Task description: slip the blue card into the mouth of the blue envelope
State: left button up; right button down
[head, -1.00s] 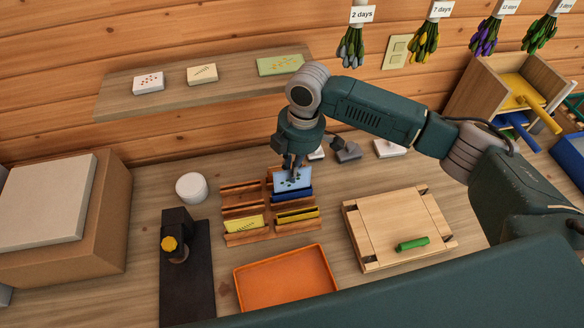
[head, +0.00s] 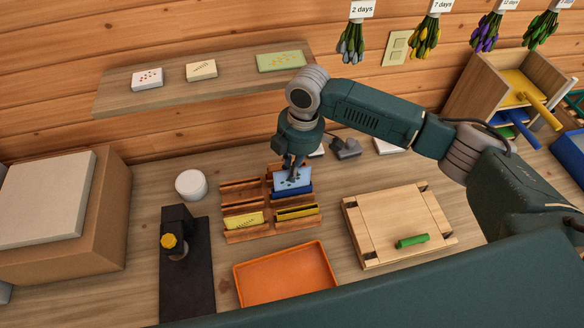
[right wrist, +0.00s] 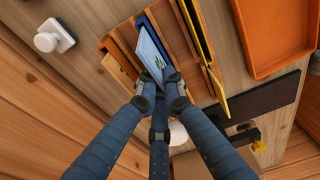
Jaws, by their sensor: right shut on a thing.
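The blue card (head: 284,180) with a small dark pattern is held nearly upright by my right gripper (head: 293,174), which is shut on its upper part. The blue envelope (head: 296,192) stands in the back right slot of a wooden rack (head: 232,209). The card is at the envelope's mouth, and its lower edge is hidden there. I cannot tell how deep it sits inside. In the right wrist view the fingers (right wrist: 161,88) grip the card (right wrist: 149,46), with the blue envelope (right wrist: 153,27) along its side. My left gripper is not in view.
A yellow envelope (head: 298,212) and a yellow card (head: 249,219) stand in the rack's front slots. An orange tray (head: 284,297) lies in front, a wooden board (head: 385,219) with a green handle to the right. A black stand (head: 187,280) and white jar (head: 190,184) are left.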

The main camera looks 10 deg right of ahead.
jog(key=shift+f+b, duration=0.5)
jog(key=shift+f, duration=0.85)
jog(key=c, duration=1.8)
grip_release()
jog(key=shift+r, duration=0.1)
jog(key=shift+r+p, duration=1.85)
jog(key=shift+r, duration=1.6)
jog(key=shift+s+f, duration=0.1)
